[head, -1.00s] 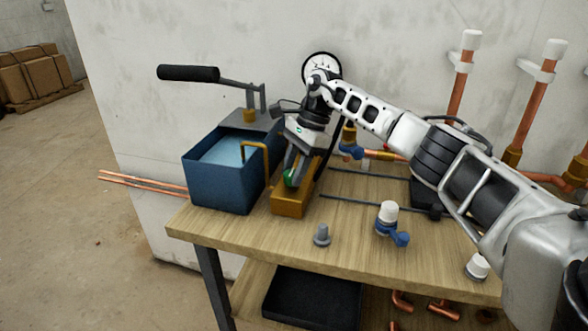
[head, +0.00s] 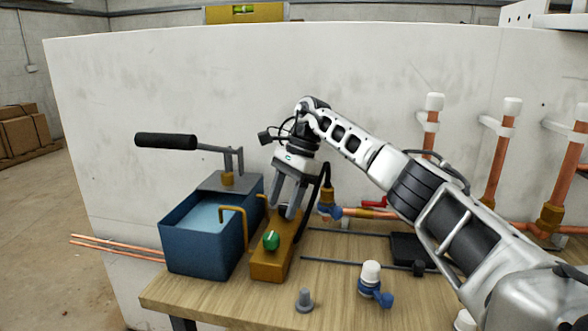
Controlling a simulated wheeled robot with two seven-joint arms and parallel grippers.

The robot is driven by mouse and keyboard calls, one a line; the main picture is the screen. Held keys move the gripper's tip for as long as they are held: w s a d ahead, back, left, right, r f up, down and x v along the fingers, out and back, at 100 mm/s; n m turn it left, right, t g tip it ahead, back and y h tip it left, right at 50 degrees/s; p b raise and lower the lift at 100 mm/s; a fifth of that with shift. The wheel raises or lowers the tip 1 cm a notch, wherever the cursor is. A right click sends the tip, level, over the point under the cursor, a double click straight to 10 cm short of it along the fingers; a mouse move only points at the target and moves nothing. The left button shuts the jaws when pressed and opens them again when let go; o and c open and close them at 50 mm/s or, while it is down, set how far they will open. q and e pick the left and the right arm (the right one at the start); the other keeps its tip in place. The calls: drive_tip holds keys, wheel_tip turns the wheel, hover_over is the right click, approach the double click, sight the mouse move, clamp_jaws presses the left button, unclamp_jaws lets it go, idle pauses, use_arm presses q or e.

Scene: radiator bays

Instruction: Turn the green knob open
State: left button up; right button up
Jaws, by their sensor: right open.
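The green knob (head: 271,240) sits on the front part of a yellow-brown block (head: 268,268) on the wooden bench. A pale mark shows on the knob. My right gripper (head: 288,213) is above and just behind the knob, fingers pointing down. It is open, and I see nothing between its fingers. The fingertips look apart from the knob, near the rear part of the block. My left gripper is not in view.
A blue water tank (head: 205,245) with a black-handled pump lever (head: 166,141) stands left of the block. A grey plug (head: 304,300) and a white-and-blue valve (head: 373,284) stand at the front right. Copper pipes (head: 497,165) rise along the wall.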

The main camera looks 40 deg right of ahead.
use_arm(q)
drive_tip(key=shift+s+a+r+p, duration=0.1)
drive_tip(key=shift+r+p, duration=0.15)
drive_tip(key=shift+p, duration=0.45)
use_arm(e)
drive_tip(key=v, duration=0.8)
drive_tip(key=shift+r, duration=0.15)
